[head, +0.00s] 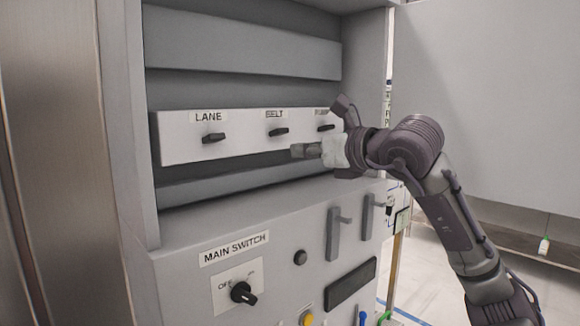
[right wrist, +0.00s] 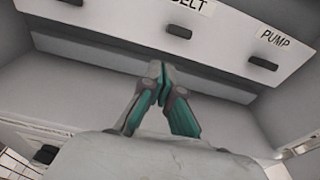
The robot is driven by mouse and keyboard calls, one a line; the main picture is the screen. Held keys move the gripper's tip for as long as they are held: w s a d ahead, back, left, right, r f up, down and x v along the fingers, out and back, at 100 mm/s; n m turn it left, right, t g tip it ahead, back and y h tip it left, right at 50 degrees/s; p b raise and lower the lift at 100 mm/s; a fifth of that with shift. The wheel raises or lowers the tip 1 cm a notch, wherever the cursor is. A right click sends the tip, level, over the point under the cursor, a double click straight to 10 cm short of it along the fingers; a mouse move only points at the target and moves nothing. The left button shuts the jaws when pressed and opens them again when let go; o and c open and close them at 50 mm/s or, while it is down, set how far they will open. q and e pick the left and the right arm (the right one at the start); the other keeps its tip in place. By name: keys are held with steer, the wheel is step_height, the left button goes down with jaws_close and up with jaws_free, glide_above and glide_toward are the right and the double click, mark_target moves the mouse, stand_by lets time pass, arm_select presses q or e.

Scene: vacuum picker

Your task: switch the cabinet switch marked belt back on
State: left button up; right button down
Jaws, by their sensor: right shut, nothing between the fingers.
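The belt switch (head: 278,131) is a small black lever under the label BELT on a white strip inside the open cabinet. It points sideways, much like the lane and pump levers. In the right wrist view the belt switch (right wrist: 180,33) is at the top, above the fingertips. My right gripper (head: 297,151) is shut and empty, just below and right of the belt switch, apart from it. In the right wrist view its fingertips (right wrist: 160,72) meet, pointing up toward the strip. My left gripper is not in view.
The lane switch (head: 213,137) and the pump switch (head: 326,127) flank the belt switch on the same strip. Below, the sloping panel holds a main switch knob (head: 243,292) and two handles (head: 338,232). An open door (head: 490,100) stands at the right.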

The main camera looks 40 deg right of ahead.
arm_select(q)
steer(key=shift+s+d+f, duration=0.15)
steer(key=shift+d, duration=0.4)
arm_select(e)
steer(key=s+d+r, duration=0.1)
steer(key=s+r, duration=0.2)
steer(key=s, duration=0.1)
steer(key=shift+s+r, duration=0.3)
steer(key=shift+s, duration=0.05)
steer(key=shift+d+f, duration=0.1)
steer(key=shift+d, duration=0.15)
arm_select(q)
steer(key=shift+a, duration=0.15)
arm_select(e)
steer(key=shift+a, duration=0.1)
